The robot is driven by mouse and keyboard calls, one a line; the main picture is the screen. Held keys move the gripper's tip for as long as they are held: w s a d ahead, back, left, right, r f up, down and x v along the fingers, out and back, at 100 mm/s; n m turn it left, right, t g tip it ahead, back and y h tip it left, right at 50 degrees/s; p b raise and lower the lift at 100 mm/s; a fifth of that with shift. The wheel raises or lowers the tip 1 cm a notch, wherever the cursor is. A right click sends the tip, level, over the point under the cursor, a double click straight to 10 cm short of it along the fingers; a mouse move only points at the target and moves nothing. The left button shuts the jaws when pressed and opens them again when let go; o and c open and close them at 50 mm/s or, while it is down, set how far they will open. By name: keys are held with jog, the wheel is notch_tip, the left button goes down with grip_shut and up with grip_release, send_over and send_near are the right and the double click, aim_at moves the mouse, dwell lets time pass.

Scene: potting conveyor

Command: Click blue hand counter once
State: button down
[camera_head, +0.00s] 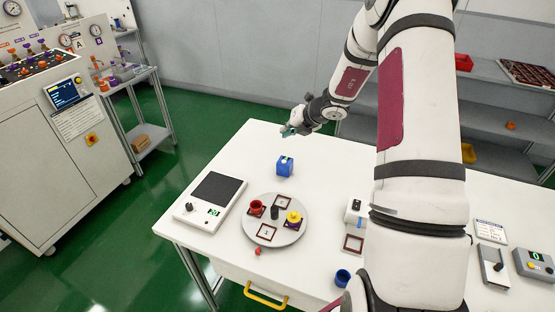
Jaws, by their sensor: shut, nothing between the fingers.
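The blue hand counter (285,167) is a small blue block that stands on the white table (225,165), towards its back left. A small light and dark detail shows on its top, too small to read. My gripper (286,131) is above and behind the counter in the picture, near the table's back edge. It is shut and empty, with teal-coloured fingers pointing left. It appears apart from the counter; its exact height is hard to tell. My arm reaches in from the right and hides part of the table.
A scale with a dark plate (217,189) stands at the left front. A round grey turntable (262,231) holds red and yellow pieces. A blue cup (342,277) stands near the front edge. Grey devices (494,268) sit at the right. The table around the counter is clear.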

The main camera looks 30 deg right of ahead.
jog(key=shift+w+d+f, duration=0.1)
jog(key=shift+f, duration=0.1)
jog(key=b, duration=0.3)
send_over(284, 162)
jog(key=d, duration=0.1)
jog(key=f, duration=0.7)
jog(key=shift+w+f, duration=0.3)
jog(key=shift+f, duration=0.1)
jog(key=shift+s+f+b, duration=0.1)
jog(key=shift+f+b, duration=0.35)
jog(key=shift+f, duration=0.05)
dwell(0.5)
jog(key=shift+f+b, duration=0.3)
jog(key=shift+f, duration=0.1)
